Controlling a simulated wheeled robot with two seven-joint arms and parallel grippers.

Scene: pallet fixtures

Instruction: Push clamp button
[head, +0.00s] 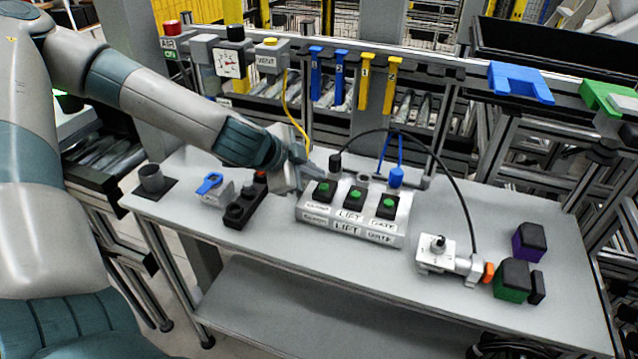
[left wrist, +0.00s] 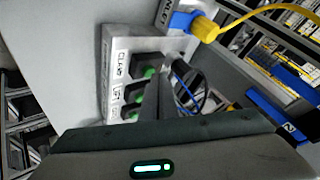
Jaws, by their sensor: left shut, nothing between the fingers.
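A grey control box (head: 350,228) on the table carries three black blocks with green buttons and labels. The clamp button (head: 324,187) is the leftmost in the head view. In the left wrist view the clamp button (left wrist: 148,72) sits beside the label CLAMP, with the LIFT button (left wrist: 138,98) below it. My left gripper (head: 316,172) is shut and empty, just behind and left of the clamp button. Whether the fingertips touch anything cannot be told. My right gripper is not in view.
A cabled white fixture (head: 440,252) and dark blocks (head: 513,278) stand right. The table's front strip is clear.

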